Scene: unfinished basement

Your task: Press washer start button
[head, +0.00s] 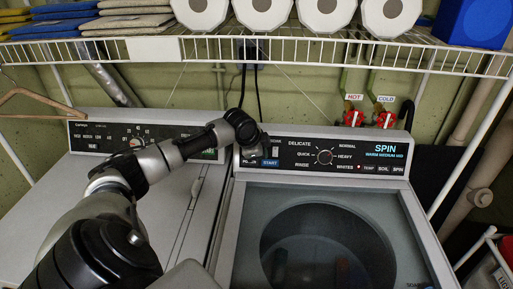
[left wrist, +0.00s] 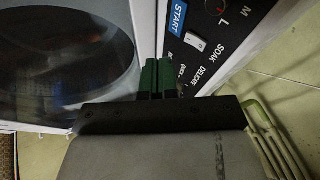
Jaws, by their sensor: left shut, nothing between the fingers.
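The washer (head: 235,235) stands in the middle of the head view, with a round dark window in its lid. Its black control panel (head: 345,150) carries a central dial and a lit SPIN display. The blue START button (head: 270,162) is at the panel's left end; it also shows at the top of the left wrist view (left wrist: 177,18). My left arm reaches in from the left, and its wrist is at the panel's left end. My left gripper (left wrist: 157,65) is shut and empty, its green fingers together beside the panel edge, apart from START in the picture. Contact with the panel cannot be told.
A dryer (head: 35,180) stands left of the washer, under my arm. A white wire shelf (head: 300,45) with paper rolls and folded cloths hangs above. Red hot and cold taps (head: 383,119) are behind the panel. A hanger (head: 35,95) hangs at left.

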